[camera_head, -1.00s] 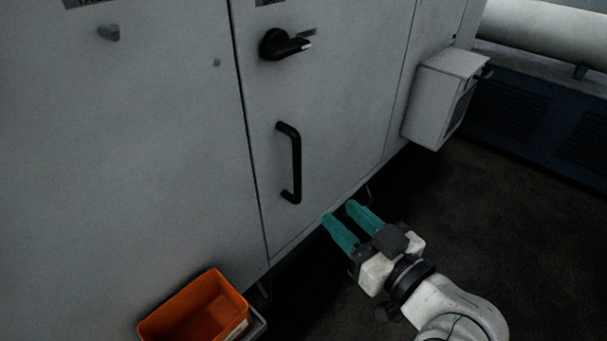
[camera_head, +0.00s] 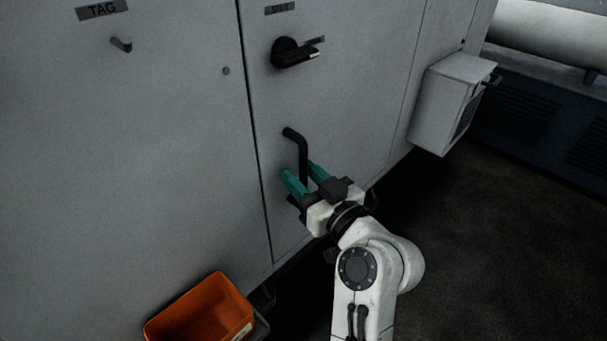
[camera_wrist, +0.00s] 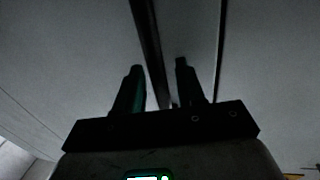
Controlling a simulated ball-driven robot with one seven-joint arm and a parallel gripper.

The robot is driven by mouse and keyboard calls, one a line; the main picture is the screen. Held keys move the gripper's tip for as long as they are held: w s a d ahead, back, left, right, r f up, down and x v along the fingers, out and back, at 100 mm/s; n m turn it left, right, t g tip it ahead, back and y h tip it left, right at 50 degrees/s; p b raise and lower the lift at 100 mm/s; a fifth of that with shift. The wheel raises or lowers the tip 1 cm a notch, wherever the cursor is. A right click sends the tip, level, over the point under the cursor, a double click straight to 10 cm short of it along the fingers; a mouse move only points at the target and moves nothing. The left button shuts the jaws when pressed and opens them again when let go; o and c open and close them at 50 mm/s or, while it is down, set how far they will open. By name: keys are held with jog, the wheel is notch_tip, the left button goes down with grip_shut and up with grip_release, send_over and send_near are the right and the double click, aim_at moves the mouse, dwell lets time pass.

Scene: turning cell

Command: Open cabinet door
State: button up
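The cabinet door (camera_head: 352,95) is pale grey and shut, with a dark seam along its left edge. A black vertical bar handle (camera_head: 303,152) is on the door. A black rotary switch handle (camera_head: 294,53) sits above it. My gripper (camera_head: 300,175) is open, with teal fingers on either side of the bar's lower part. In the wrist view the dark bar (camera_wrist: 150,45) runs between the two fingers (camera_wrist: 157,85), with gaps visible beside it. The bar's lower end is hidden behind my gripper in the head view.
An orange bin (camera_head: 203,310) stands low at the front left. A grey box (camera_head: 450,103) juts from the cabinet at the right. Dark floor (camera_head: 480,250) lies clear at the right. A panel marked TAG with a small knob (camera_head: 121,44) is left of the door.

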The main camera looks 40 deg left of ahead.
jog(key=shift+c, duration=0.2)
grip_shut()
dwell(0.4)
